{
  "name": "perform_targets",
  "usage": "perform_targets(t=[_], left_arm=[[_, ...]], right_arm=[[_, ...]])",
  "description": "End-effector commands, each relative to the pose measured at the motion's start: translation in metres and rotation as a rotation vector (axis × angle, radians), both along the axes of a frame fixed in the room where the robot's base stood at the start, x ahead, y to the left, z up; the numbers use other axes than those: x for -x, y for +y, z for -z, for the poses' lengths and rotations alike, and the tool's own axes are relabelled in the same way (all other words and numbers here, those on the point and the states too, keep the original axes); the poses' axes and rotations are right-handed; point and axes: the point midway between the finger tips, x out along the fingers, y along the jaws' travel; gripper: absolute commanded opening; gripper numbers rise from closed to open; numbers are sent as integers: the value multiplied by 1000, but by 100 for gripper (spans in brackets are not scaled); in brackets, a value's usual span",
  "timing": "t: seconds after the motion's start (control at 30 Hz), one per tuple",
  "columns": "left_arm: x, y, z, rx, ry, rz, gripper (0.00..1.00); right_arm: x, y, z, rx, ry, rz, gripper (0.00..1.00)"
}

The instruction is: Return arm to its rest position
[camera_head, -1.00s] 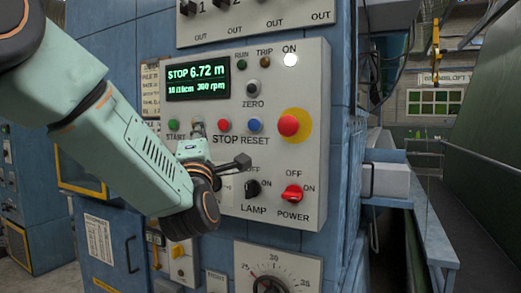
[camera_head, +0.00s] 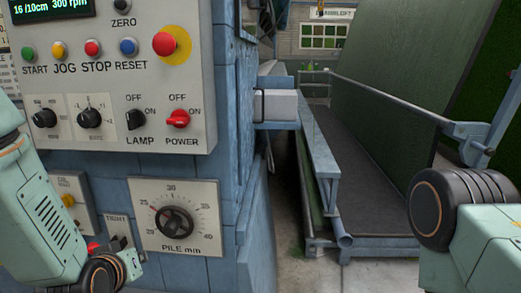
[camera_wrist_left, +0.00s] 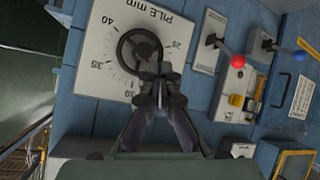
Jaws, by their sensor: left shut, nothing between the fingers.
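My left arm comes in at the lower left of the head view. Its gripper (camera_head: 120,244) is low in front of the blue cabinet, left of the PILE mm dial (camera_head: 174,221), and partly hidden by its own wrist. In the left wrist view the gripper (camera_wrist_left: 158,97) points at the dial plate, with its fingers together and empty, overlapping the lower edge of the dial's black knob (camera_wrist_left: 139,48). I cannot tell the gap to the panel. My right arm shows only as a link at the right edge; its gripper is out of view.
The control panel (camera_head: 88,110) with buttons and knobs is above my left gripper. Levers with a red ball (camera_wrist_left: 237,62) and a blue ball (camera_wrist_left: 299,56) stick out beside the dial. A railed turf bed (camera_head: 385,185) lies to the right.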

Motion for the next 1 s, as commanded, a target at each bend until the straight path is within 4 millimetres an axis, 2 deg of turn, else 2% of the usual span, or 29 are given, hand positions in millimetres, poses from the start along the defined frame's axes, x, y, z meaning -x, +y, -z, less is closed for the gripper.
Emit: perform_targets(t=[0.03,0.17,0.2,0.27,0.4,0.5,0.6,0.7,0.83,1.0], left_arm=[[20,-5,32,-27,89,38,0],[74,-14,98,-86,295,136,0],[92,-17,117,-97,358,165,0],[121,-21,143,-110,450,207,0],[197,-28,196,-117,659,286,0],[251,-31,226,-105,792,317,0],[295,-32,247,-97,894,336,0],[323,-32,259,-91,956,344,0],[339,-32,265,-85,991,346,0],[340,-32,266,-85,994,347,0]], right_arm=[[0,0,2,0,0,0,0],[0,0,5,0,0,0,0],[0,0,6,0,0,0,0],[0,0,8,0,0,0,0],[0,0,12,0,0,0,0],[0,0,15,0,0,0,0],[0,0,17,0,0,0,0],[0,0,19,0,0,0,0],[0,0,19,0,0,0,0],[0,0,19,0,0,0,0]])
